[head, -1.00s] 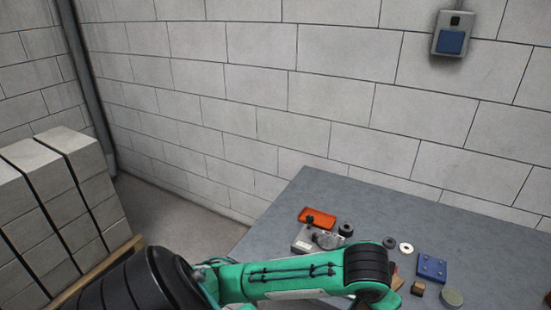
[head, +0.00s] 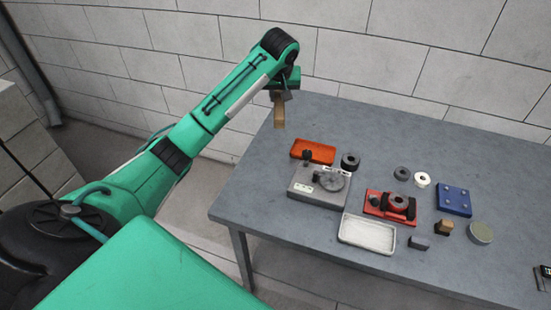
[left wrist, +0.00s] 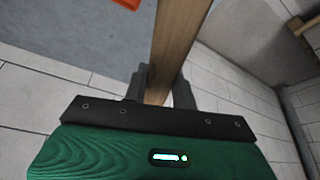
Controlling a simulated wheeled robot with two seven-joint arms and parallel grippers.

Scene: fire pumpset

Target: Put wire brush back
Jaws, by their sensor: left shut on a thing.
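My left gripper (head: 281,92) is raised over the far left corner of the grey table. It is shut on a brown wooden piece, apparently the wire brush (head: 279,112), which hangs down from the jaws in the head view. In the left wrist view the long wooden handle of the brush (left wrist: 179,45) runs up between the fingers of the left gripper (left wrist: 160,85). No bristles can be made out. An orange tray (head: 313,151) lies empty at the table's left side. My right gripper is not in view.
On the grey table (head: 290,226) stand a grey device (head: 319,184), a red fixture (head: 391,206), a white tray (head: 367,233), a blue block (head: 454,201), a round tin (head: 480,233) and several rings. The table's front is clear. A block wall (head: 400,60) stands behind.

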